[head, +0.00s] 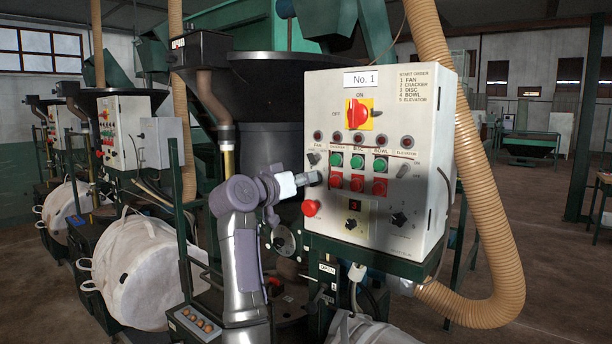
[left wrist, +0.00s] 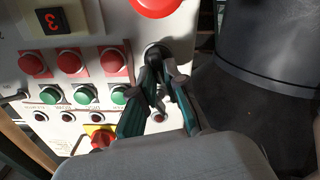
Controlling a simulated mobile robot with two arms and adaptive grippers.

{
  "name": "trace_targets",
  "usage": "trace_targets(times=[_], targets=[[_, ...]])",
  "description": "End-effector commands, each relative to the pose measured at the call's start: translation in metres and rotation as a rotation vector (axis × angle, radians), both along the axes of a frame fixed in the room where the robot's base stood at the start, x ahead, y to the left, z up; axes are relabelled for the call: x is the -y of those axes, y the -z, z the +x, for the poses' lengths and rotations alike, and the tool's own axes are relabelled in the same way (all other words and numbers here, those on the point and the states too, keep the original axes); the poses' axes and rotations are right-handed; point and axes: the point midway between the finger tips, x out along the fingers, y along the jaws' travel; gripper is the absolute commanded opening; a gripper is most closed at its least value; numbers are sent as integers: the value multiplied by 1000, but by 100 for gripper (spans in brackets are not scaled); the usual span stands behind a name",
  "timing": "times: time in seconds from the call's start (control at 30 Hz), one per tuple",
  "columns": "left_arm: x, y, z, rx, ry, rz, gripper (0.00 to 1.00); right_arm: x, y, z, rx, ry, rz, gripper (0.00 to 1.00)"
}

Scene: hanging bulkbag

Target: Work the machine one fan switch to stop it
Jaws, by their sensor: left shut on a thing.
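The grey machine one control box (head: 375,95), marked No. 1, faces me with its start-order list. The fan switch (left wrist: 157,49) is a small dark knob at the fan end of the button rows, below the fan lamp (head: 318,136). My left gripper (head: 314,174) is at that end of the panel. In the left wrist view, its dark fingers (left wrist: 157,68) are shut on the fan switch and hide much of it, so its exact setting cannot be read. My right gripper is not in view.
A red mushroom button (head: 311,208) sits just below my gripper. Green and red push buttons (head: 357,162) stand close to its right, with a red main switch (head: 357,114) above. A ribbed hose (head: 480,190) runs beside the box. White bulk bags (head: 135,270) stand at left.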

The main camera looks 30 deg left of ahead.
Motion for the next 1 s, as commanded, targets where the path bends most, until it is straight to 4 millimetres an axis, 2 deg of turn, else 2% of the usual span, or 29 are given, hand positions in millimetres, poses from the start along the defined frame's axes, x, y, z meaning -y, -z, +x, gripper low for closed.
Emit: trace_targets(times=[0.4, 1.0], targets=[[-2, 1, 0, -21, 1, -220, 0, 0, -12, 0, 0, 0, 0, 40], [-2, 2, 0, -23, 0, -263, 0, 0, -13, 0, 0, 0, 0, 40]])
